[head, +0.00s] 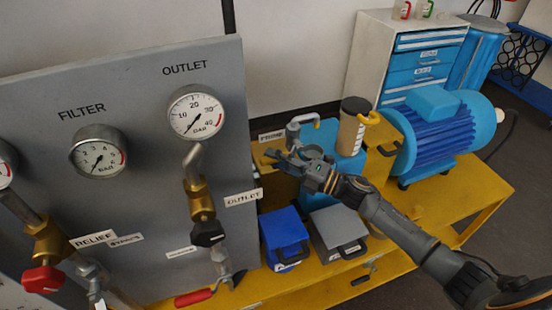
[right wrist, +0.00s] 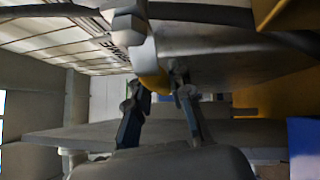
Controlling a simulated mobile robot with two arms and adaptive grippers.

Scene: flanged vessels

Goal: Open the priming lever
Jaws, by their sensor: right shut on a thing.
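My right gripper (head: 274,158) reaches in from the right beside a grey metal fitting (head: 292,134) near the prime label (head: 270,136). My left gripper is not in view.
The grey panel (head: 150,200) with outlet gauge (head: 197,114) and outlet valve (head: 201,202) stands at left.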

